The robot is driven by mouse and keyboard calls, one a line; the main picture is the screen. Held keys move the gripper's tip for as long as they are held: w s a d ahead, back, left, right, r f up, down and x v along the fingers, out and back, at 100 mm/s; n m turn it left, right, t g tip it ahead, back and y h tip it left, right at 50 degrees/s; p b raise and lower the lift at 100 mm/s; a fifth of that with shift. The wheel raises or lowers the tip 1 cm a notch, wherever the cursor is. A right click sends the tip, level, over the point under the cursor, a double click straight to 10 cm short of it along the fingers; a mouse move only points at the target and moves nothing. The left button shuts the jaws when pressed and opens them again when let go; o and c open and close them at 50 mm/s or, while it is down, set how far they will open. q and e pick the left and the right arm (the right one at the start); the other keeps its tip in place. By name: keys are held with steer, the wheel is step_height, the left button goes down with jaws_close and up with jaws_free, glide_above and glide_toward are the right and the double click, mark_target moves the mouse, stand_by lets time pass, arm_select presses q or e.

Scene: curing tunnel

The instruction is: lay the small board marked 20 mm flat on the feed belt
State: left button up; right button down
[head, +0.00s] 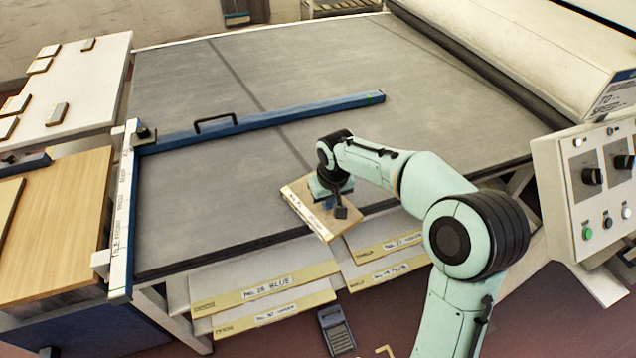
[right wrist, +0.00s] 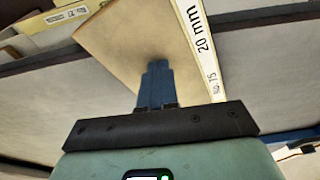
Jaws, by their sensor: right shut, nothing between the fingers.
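The small board (head: 305,212) is pale wood with a white label strip along one edge. The strip reads "20 mm" in the right wrist view (right wrist: 120,40). In the head view the board lies at the front edge of the grey feed belt (head: 230,200), and its near corner sticks out past that edge. My right gripper (head: 335,205) is over the board and hides part of it. Its blue fingers (right wrist: 157,72) are shut together with nothing between them, tips at the board's face; I cannot tell whether they touch. My left gripper is not in view.
A blue bar (head: 290,113) with a handle crosses the belt. Labelled panels (head: 265,290) lie below the front edge. A control panel (head: 590,190) stands at right, a white table (head: 75,80) with small blocks at left. The belt beyond the bar is clear.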

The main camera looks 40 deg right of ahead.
steer(key=shift+s+f, duration=0.35)
steer(key=shift+f, duration=0.1)
steer(key=shift+r+p, duration=0.55)
steer(key=shift+r, duration=0.15)
steer(key=shift+w+d, duration=0.1)
steer(key=shift+w, duration=0.1)
